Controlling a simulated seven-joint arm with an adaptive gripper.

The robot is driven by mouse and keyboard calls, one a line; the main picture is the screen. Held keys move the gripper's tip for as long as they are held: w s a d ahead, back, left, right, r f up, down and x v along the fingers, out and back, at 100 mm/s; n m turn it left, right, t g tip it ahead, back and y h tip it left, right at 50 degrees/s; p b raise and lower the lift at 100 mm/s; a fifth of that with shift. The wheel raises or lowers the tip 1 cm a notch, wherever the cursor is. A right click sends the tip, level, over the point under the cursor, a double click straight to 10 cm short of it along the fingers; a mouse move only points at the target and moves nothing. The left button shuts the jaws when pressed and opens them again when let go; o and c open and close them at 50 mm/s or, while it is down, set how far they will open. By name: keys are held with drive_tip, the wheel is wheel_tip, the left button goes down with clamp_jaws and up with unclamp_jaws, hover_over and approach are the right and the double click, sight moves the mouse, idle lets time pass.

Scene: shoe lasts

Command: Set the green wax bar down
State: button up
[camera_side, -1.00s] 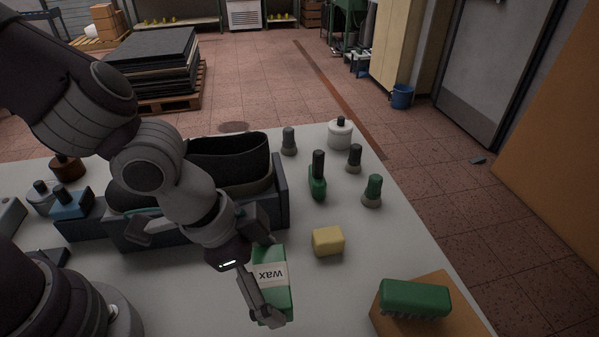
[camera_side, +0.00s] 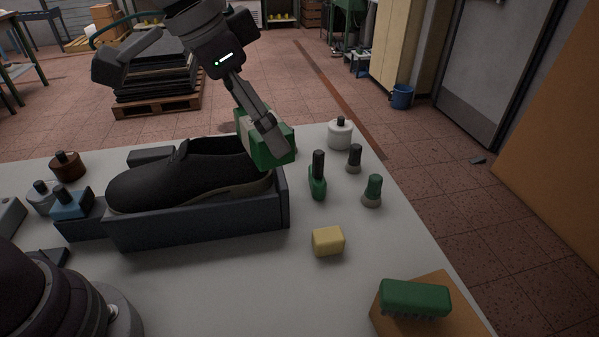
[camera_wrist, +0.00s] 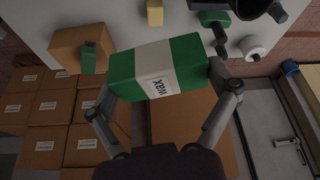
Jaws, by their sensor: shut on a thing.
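The green wax bar, with a white band reading "WAX", is held in the air by my gripper. In the side view the bar (camera_side: 257,155) shows just behind the right end of a blue-grey tray (camera_side: 200,225) holding a black shoe (camera_side: 195,175). My gripper (camera_side: 268,140) reaches down on it, one finger in front and covering part of it. In the wrist view the bar (camera_wrist: 190,52) spans between the two fingers of my gripper (camera_wrist: 163,84), which are shut on its ends. It appears raised clear of the table.
A yellow block (camera_side: 328,241), a green-bodied brush (camera_side: 318,183) and several small bottles stand on the white table (camera_side: 350,290) right of the tray. A green brush (camera_side: 415,298) lies on a brown board at front right. The table's front middle is clear.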

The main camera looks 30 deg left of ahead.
drive_tip(key=w+a+n+y, duration=0.2)
drive_tip(key=w+a+n, duration=0.35)
drive_tip(key=a, duration=0.65)
drive_tip(key=n+y, duration=0.4)
drive_tip(key=n, duration=0.6)
hover_over(110, 172)
drive_tip(key=shift+g, duration=0.3)
drive_tip(key=f, duration=2.2)
drive_tip(key=shift+s+d, duration=0.35)
drive_tip(key=shift+s, duration=0.05)
drive_tip(key=o, duration=0.9)
